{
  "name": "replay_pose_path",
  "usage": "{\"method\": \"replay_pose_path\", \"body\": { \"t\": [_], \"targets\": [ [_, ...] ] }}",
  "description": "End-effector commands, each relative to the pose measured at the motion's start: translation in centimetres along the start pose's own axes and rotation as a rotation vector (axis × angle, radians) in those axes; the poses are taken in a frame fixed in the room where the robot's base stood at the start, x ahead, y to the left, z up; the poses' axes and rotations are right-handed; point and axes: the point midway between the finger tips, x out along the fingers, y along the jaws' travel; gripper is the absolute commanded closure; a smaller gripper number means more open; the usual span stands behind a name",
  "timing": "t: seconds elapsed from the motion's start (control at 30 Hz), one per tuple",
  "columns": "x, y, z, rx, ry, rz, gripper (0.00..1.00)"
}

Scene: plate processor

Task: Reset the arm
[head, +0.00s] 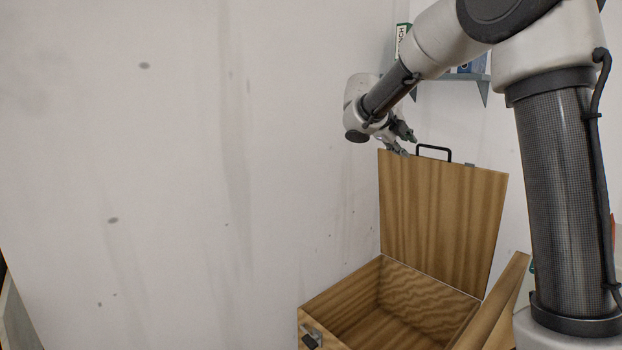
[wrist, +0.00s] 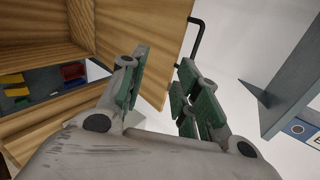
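My gripper (head: 404,142) is raised at the end of my arm, close to the top edge of the open lid of a wooden box. In the wrist view my gripper (wrist: 160,88) shows two green-padded fingers spread apart with nothing between them. The lid (head: 440,215) stands upright with a black handle (head: 434,148) on its top edge. The handle also shows in the wrist view (wrist: 197,42), beyond the fingers. I cannot tell from these views whether the fingers touch the lid.
The open wooden box (head: 345,290) stands below my gripper and its visible inside looks empty. A grey wall shelf (head: 470,77) with items on it is behind my arm. A bare white wall (head: 200,170) fills the left. Small coloured bins (wrist: 73,72) show in the wrist view.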

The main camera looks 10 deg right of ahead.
Motion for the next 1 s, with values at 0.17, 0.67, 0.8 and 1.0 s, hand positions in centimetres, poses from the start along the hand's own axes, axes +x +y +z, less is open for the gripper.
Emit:
{"method": "replay_pose_path", "body": {
  "t": [0.17,0.67,0.8,1.0],
  "targets": [
    [0.3,0.9,-0.7,0.374,0.025,0.031,0.68],
    [-1.3,10.2,-13.9,1.946,0.531,0.103,0.68],
    [-3.9,12.3,-19.3,2.423,0.763,0.024,0.68],
    [-8.7,15.8,-27.1,-2.811,-1.098,0.157,0.68]
  ]
}}
